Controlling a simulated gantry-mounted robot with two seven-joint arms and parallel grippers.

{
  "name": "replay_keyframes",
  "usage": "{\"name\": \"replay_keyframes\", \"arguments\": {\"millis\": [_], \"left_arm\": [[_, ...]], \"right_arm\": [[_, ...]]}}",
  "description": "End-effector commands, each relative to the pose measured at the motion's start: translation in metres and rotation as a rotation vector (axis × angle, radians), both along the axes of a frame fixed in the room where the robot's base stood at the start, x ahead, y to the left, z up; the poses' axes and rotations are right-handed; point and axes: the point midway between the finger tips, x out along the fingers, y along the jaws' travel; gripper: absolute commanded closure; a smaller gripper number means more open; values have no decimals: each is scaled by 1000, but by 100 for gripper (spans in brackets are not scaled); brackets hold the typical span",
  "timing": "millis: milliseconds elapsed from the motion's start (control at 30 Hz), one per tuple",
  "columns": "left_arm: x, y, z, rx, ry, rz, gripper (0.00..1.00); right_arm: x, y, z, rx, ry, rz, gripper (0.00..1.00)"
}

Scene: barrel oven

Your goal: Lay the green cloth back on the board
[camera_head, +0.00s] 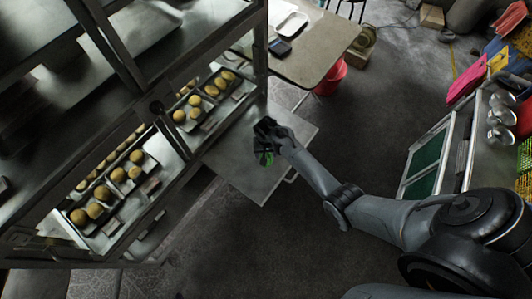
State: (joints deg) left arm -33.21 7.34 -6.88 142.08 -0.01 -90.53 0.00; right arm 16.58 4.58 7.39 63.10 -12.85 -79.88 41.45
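My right gripper (264,140) is at the end of the arm from the right, over the grey board (245,180) that sticks out from the rack. The gripper hides much of this area. I cannot tell whether the fingers are closed on the cloth, or whether the cloth touches the board. My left gripper is not in view.
A metal display rack (175,135) with trays of round yellow buns stands on the left, close beside the board. A table (320,45) with a white tray (292,24) is behind. Shelves with metal domes (501,115) are on the right. The floor between is clear.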

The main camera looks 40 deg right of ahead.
Motion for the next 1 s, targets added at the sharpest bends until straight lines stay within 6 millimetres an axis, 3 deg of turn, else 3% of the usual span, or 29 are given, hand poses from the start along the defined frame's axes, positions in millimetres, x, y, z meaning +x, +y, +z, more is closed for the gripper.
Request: {"name": "replay_keyframes", "arguments": {"millis": [133, 167, 300, 667, 867, 1000], "left_arm": [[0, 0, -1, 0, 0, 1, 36], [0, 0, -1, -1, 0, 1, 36], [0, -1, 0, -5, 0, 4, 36], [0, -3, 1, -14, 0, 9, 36], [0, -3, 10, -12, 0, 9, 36], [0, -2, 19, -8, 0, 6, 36]], "right_arm": [[0, 0, -3, 0, 0, 0, 59], [0, 0, -3, 0, 0, 0, 32], [0, 0, -2, 0, 0, 0, 10], [0, 0, 0, 0, 0, 0, 9], [0, 0, 22, 0, -1, 0, 9], [0, 0, 48, 0, -1, -1, 9]]}}
